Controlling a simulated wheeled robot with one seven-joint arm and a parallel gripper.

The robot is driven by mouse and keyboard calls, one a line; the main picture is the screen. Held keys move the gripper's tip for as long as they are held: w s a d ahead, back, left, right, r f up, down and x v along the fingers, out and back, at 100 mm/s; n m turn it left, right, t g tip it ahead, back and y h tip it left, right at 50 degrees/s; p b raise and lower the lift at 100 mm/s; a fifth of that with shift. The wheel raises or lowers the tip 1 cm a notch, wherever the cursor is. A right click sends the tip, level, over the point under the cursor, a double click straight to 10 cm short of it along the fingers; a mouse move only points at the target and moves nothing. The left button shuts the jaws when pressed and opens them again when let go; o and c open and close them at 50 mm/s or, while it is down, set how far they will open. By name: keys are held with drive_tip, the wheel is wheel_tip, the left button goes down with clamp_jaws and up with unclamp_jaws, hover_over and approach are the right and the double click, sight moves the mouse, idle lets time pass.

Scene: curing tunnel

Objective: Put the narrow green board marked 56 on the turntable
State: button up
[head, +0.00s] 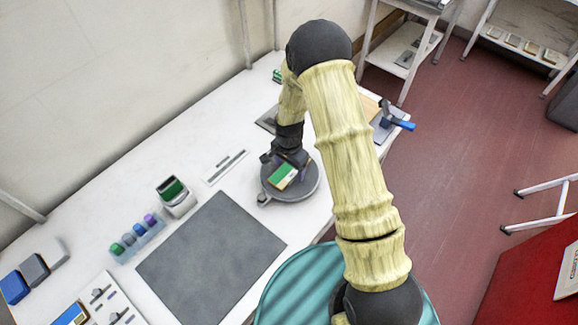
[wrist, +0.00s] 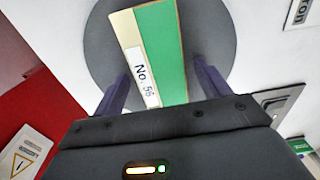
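The narrow board marked No. 56 (wrist: 160,52) is green with a cream strip along one side and a white label. It lies over the round dark grey turntable (wrist: 105,45), and appears to rest flat on it. In the head view the board (head: 283,176) shows on the turntable (head: 300,192), partly hidden by my gripper. My gripper (wrist: 164,80) has its two purple fingers apart, one on each side of the board, with gaps showing between fingers and board. In the head view my gripper (head: 287,166) is just above the turntable.
The white table holds a dark grey mat (head: 212,258), a rack of coloured pots (head: 138,238) and a green-topped device (head: 175,196). A blue-handled tool (head: 396,118) lies at the table's right edge. Bare table shows left of the turntable.

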sight(289, 170)
drive_tip(key=shift+r, duration=0.1)
wheel_tip(289, 170, up, 12)
drive_tip(key=b, duration=0.3)
idle(0.4)
drive_tip(key=shift+r, duration=0.1)
idle(0.3)
drive_tip(key=s+d+r+n+t, duration=0.1)
drive_tip(key=s+d+r+n, duration=0.3)
drive_tip(key=s, duration=0.4)
drive_tip(key=s+d+r+n+t, duration=0.1)
drive_tip(key=s+d+r+n, duration=0.3)
drive_tip(key=s, duration=0.4)
drive_tip(key=shift+s+d+r+n+t, duration=0.15)
drive_tip(key=shift+d+r+n+t, duration=0.25)
drive_tip(key=shift+d, duration=0.7)
